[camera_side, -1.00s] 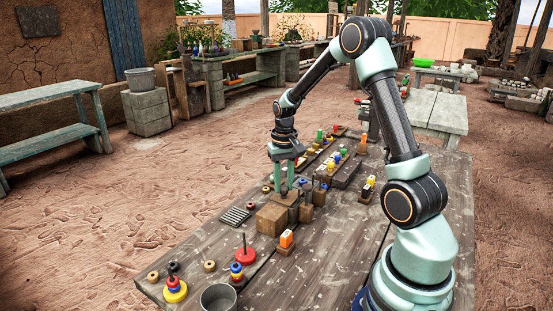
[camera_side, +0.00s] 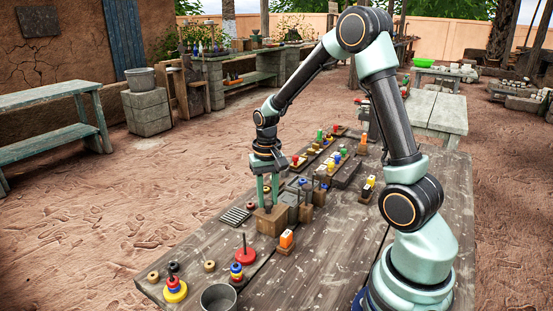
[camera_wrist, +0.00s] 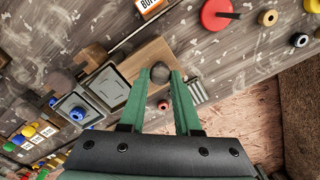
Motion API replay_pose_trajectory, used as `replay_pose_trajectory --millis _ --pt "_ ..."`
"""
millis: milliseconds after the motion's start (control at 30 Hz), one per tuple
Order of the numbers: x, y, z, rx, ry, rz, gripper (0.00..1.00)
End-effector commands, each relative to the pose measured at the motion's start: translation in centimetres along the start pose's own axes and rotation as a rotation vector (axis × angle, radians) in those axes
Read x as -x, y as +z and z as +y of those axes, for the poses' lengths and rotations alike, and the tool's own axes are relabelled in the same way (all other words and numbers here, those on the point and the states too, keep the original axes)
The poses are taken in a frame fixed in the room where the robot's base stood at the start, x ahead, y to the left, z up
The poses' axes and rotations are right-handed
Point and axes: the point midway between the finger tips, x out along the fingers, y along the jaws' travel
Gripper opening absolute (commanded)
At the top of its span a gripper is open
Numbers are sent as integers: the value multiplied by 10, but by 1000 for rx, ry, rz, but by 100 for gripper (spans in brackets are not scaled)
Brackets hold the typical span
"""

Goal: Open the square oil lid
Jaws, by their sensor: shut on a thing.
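My gripper (camera_side: 267,205) is over the front wooden box (camera_side: 270,224) on the table. In the wrist view its green fingers (camera_wrist: 160,76) are shut on a dark round knob, which I take to be that of the square oil lid (camera_wrist: 150,62). The tan wooden surface around the knob could be the lid or the box top; I cannot tell where one ends. Beside it, to the right in the side view, a box (camera_side: 291,197) shows a grey top. In the wrist view this grey square (camera_wrist: 105,84) sits left of the fingers.
Another grey-topped box with a blue knob (camera_wrist: 77,114) stands close by. An orange and white block (camera_side: 286,239), a red disc with a peg (camera_side: 245,255), a ring stack (camera_side: 237,272) and a metal pot (camera_side: 219,297) lie toward the front. A slatted grate (camera_side: 235,216) lies left.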

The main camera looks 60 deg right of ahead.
Motion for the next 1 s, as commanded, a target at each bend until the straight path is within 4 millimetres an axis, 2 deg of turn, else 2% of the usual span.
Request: replay_pose_trajectory --millis 67,100,167,200,567,767,1000 --pt "1 -2 0 -1 -2 6 0" --pt "1 -2 0 -1 -2 6 35" --pt "1 -2 0 -1 -2 5 58" --pt "1 -2 0 -1 -2 5 62" --pt "4 -1 0 -1 -1 3 62" --pt "32 -2 0 -1 -3 7 62" --pt "82 -2 0 -1 -3 8 62"
